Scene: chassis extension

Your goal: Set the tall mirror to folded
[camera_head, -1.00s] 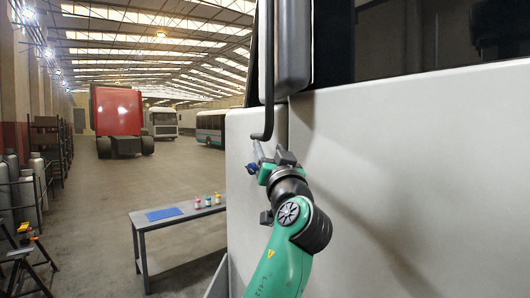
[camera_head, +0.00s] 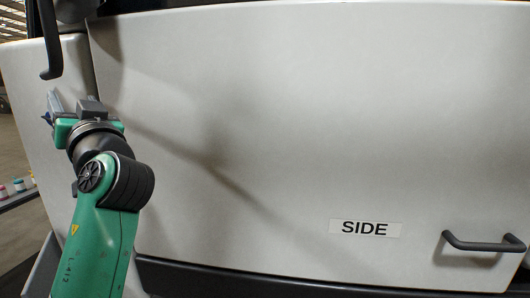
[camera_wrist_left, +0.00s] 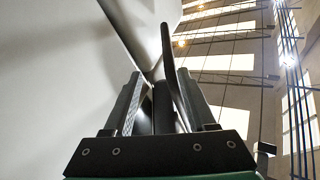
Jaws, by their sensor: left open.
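The tall mirror's dark tubular arm (camera_head: 47,45) hangs at the upper left of the head view, beside the pale vehicle panel. Only a dark corner of what may be its housing shows at the top edge. My left gripper (camera_head: 52,104) is just below the arm's lower end, pointing up, and is open. In the left wrist view, the dark bar (camera_wrist_left: 168,50) runs down toward the space between the open fingers of my left gripper (camera_wrist_left: 162,80). I cannot tell whether it touches a finger. My right gripper is not in view.
The pale vehicle side panel (camera_head: 270,120) fills most of the head view. A "SIDE" label (camera_head: 365,228) and a dark handle (camera_head: 484,242) are at lower right. A table edge with small coloured pots (camera_head: 18,186) shows at far left. Open floor lies beyond.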

